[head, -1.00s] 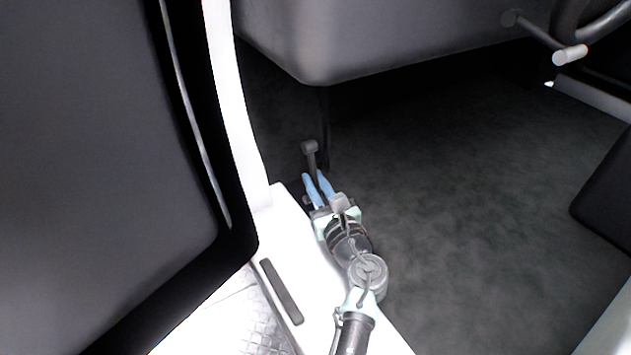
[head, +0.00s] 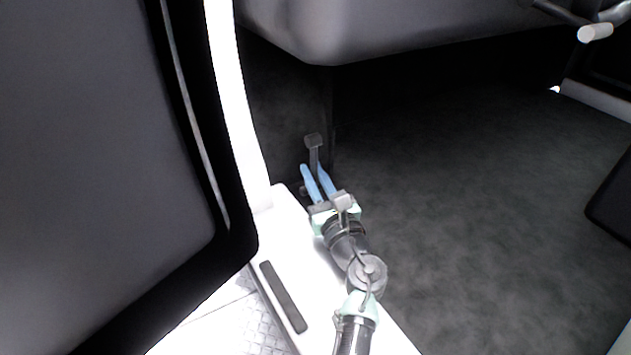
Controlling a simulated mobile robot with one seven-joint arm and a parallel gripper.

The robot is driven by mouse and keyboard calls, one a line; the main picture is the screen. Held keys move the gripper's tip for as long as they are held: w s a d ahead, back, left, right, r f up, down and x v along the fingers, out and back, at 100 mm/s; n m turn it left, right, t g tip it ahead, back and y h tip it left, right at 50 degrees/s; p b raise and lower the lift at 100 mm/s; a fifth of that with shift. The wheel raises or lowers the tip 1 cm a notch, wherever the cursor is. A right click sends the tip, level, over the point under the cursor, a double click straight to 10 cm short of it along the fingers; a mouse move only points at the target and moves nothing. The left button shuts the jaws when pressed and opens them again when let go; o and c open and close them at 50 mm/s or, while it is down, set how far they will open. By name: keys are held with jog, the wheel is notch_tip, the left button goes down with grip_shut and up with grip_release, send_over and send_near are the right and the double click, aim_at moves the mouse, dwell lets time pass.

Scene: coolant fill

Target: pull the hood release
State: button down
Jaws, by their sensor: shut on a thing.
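The hood release (head: 314,142) is a dark lever with a blocky head, standing up in the dark footwell beside the door sill. My gripper (head: 312,170) reaches it from below in the picture. Its two blue fingers lie on either side of the lever's stem, and the jaws are shut on it. The lever's head shows just beyond the fingertips. The lower part of the lever and its mount are hidden by the fingers and shadow.
The open door (head: 110,170) fills the left side, with a white pillar next to it. A white sill (head: 290,240) runs under my arm. The dashboard underside (head: 400,30) hangs above. The dark carpeted floor (head: 470,220) to the right is clear.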

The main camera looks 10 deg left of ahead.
jog(key=shift+w+a+r, duration=0.2)
jog(key=shift+w+a, duration=0.5)
jog(key=shift+a, duration=0.2)
jog(key=shift+a+r, duration=0.2)
jog(key=shift+a, duration=0.1)
dwell(1.0)
jog(key=c, duration=0.8)
grip_release()
jog(key=shift+c, duration=0.2)
jog(key=shift+d+f, duration=0.2)
jog(key=shift+d, duration=0.05)
jog(key=p+v, duration=0.5)
jog(key=v, duration=0.8)
jog(key=shift+p, duration=0.4)
